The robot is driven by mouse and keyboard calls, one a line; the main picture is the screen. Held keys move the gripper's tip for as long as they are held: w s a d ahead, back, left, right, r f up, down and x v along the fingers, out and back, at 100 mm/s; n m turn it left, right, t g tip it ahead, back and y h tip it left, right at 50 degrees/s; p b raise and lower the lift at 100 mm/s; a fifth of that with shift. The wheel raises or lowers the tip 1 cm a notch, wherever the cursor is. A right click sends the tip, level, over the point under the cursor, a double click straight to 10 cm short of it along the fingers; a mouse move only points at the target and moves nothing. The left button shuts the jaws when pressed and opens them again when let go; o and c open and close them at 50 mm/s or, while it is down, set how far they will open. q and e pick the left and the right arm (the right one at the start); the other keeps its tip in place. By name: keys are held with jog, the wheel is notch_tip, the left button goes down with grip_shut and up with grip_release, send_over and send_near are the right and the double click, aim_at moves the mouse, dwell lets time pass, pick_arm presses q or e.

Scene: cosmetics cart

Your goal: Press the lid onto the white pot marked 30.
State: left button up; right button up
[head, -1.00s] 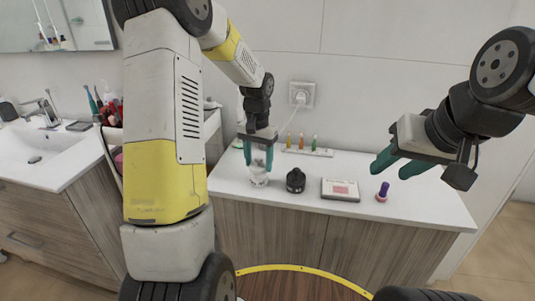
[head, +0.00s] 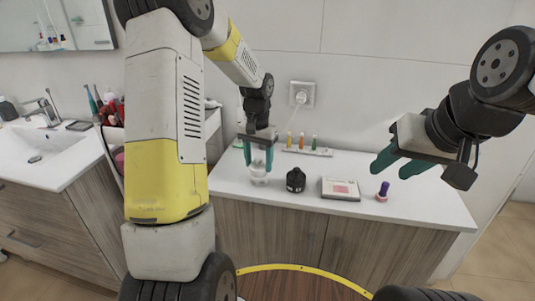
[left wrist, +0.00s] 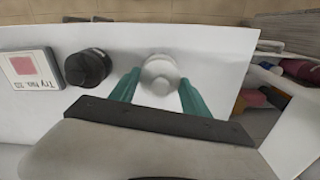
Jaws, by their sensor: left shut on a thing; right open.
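The white pot (head: 259,178) stands on the white counter near its left end; its marking is not readable. My left gripper (head: 259,160) points down over it, with green fingers on either side of a whitish round lid at the pot's top. In the left wrist view the lid (left wrist: 161,84) shows as a pale round piece between the fingertips (left wrist: 159,82), with white pot rim behind it. I cannot tell whether the lid is fully seated. My right gripper (head: 386,168) is open and empty, in the air above the counter's right part.
A black jar (head: 296,180) stands close right of the pot. Farther right are a flat box with a pink panel (head: 341,189) and a purple-topped bottle (head: 383,191). A rack of small coloured vials (head: 307,150) stands at the back. The counter's right end is clear.

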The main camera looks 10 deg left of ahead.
dwell(0.4)
pick_arm(q)
jog(key=o, duration=1.5)
jog(key=o, duration=0.4)
jog(key=shift+o, duration=0.2)
jog(key=shift+r, duration=3.5)
